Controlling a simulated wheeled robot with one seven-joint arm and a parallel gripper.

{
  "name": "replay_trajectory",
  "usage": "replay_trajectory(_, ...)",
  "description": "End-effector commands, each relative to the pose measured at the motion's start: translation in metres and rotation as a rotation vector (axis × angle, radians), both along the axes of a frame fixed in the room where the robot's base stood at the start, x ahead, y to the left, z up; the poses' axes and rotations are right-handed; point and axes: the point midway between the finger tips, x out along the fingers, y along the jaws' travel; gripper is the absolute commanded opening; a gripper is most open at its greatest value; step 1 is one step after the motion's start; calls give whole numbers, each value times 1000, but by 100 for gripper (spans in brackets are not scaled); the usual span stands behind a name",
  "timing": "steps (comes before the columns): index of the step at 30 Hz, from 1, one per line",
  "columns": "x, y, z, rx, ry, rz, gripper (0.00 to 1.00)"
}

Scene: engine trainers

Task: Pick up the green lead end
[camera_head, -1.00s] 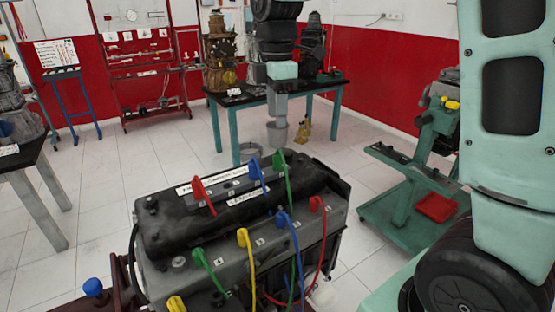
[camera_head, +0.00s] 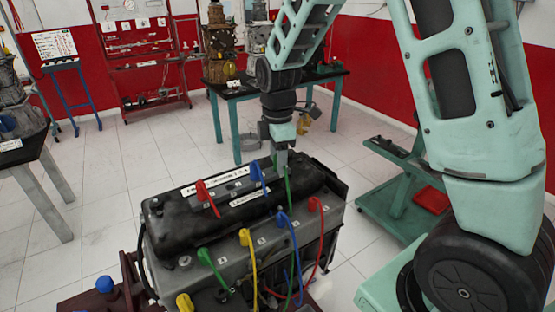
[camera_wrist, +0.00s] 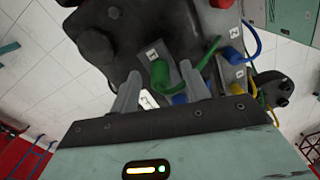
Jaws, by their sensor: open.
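My gripper (camera_head: 281,160) is open and points down over the back edge of the engine block (camera_head: 222,268). In the wrist view my gripper (camera_wrist: 160,80) has one finger on each side of a green lead end (camera_wrist: 160,72), with no clear contact visible. In the head view the gripper hides this end; only its green cable (camera_head: 289,188) shows below. Another green lead end (camera_head: 205,257) is plugged into the front row of the engine, away from the gripper.
A blue lead end (camera_head: 257,171) and a red one (camera_head: 204,190) stand left of the gripper on the engine top. Yellow (camera_head: 245,237), blue (camera_head: 282,218) and red (camera_head: 315,204) ends line the front. A blue end (camera_wrist: 231,55) shows near the right finger in the wrist view.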

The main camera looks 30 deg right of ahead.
Motion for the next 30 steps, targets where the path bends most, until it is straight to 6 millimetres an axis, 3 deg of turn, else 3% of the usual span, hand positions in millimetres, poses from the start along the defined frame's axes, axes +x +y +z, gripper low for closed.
replay_trajectory(4, 0, 0, 0, 0, 0, 0, 46)
replay_trajectory(9, 0, 0, 0, 0, 0, 0, 0)
replay_trajectory(20, 1, 0, 5, 0, -2, 0, 0)
replay_trajectory(30, 1, 0, 63, 0, -7, 0, 0)
